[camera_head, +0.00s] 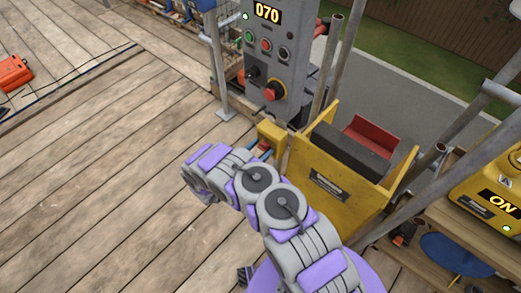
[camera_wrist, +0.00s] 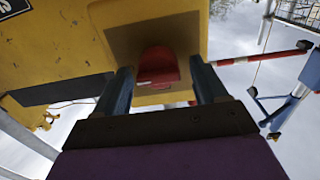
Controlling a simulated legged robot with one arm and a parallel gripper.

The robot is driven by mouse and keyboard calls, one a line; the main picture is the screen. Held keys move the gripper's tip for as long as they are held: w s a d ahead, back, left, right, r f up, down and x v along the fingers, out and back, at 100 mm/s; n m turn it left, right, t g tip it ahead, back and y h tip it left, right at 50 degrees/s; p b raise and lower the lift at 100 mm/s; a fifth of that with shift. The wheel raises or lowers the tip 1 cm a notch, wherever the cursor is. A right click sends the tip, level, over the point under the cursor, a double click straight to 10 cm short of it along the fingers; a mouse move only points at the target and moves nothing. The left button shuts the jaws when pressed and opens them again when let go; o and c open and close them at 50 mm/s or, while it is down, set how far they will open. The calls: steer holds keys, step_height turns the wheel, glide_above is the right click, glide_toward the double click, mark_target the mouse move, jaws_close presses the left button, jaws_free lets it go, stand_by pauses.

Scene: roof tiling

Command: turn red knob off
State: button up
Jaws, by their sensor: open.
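The red knob (camera_wrist: 158,66) shows in the wrist view, set in a recess of a yellow housing (camera_wrist: 80,40). My gripper (camera_wrist: 161,72) is open, with one dark blue finger on each side of the knob. I cannot tell whether the fingers touch it. In the head view my gripper (camera_head: 264,150) is small and partly hidden by my arm, at a yellow block (camera_head: 271,133) on the left edge of a yellow machine (camera_head: 325,180). The knob's setting is unclear.
A grey control box (camera_head: 285,50) reads 070 and has a red mushroom button (camera_head: 272,92) on a yellow base. Metal scaffold poles (camera_head: 335,60) stand close behind the machine. A yellow unit (camera_head: 495,190) at right reads ON. The wooden deck (camera_head: 110,170) at left is mostly clear.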

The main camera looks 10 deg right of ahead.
steer(key=shift+c, duration=0.5)
steer(key=c, duration=0.9)
steer(key=shift+c, duration=0.2)
